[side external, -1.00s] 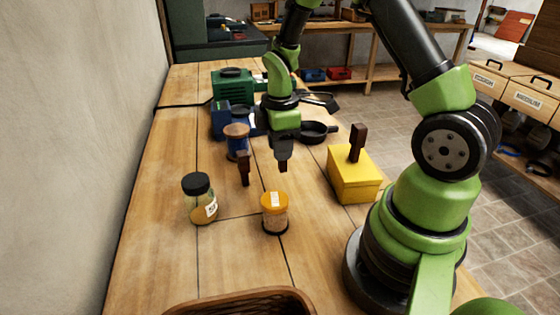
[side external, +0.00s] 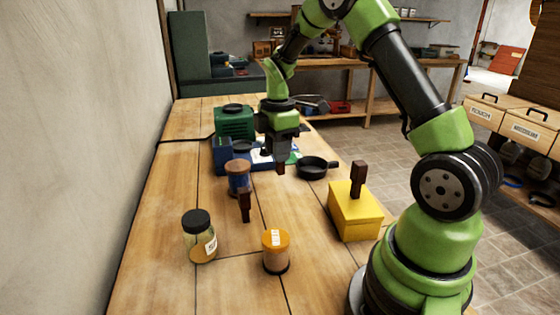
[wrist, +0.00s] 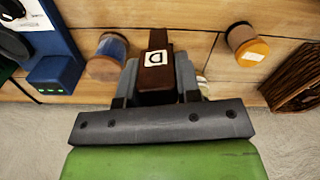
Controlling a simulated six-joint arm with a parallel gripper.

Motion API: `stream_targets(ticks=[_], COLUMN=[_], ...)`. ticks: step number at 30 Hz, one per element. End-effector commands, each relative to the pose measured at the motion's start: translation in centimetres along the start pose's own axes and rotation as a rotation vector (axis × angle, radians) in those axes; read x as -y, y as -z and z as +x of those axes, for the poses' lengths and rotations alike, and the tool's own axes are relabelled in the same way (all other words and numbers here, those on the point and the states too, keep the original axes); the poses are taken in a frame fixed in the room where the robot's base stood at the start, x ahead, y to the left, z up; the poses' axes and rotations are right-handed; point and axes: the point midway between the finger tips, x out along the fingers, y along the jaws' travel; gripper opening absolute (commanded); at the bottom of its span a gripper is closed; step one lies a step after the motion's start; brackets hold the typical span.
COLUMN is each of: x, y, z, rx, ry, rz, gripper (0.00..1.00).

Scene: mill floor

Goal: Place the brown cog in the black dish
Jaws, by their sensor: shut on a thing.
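My gripper (side external: 281,155) is shut on a dark brown block (wrist: 154,60) with a white label marked with a letter. In the wrist view the block sits between the grey fingers; no cog teeth can be made out on it. In the side view only its lower tip shows, under the fingers and above the bench. A round black dish (side external: 312,167) with a short handle, like a small pan, lies on the bench to the right of my gripper, apart from the block.
A brown-lidded blue jar (side external: 238,180), a dark brown upright piece (side external: 245,206), a black-lidded jar (side external: 199,240) and an orange-lidded jar (side external: 276,255) stand nearer. A yellow box (side external: 354,218) is at right. Green and blue equipment (side external: 236,124) stands behind. A basket (wrist: 294,80) shows in the wrist view.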

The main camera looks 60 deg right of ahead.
Motion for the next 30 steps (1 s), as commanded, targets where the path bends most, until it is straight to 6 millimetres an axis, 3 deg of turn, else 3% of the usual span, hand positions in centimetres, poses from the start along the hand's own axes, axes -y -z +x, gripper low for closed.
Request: stream_targets(ticks=[6,12,21,30], x=[-5.5,-8.6,-10.2,-10.1], y=[-4.1,-8.6,-14.5,-16.0], z=[-0.5,-1.0,-1.6,-1.7], rx=[0.0,0.001,0.001,0.001], ry=[-0.002,-0.001,-0.002,0.0], rz=[-0.177,-0.33,-0.509,-0.566], gripper=[0.09,0.09,0.09,0.09])
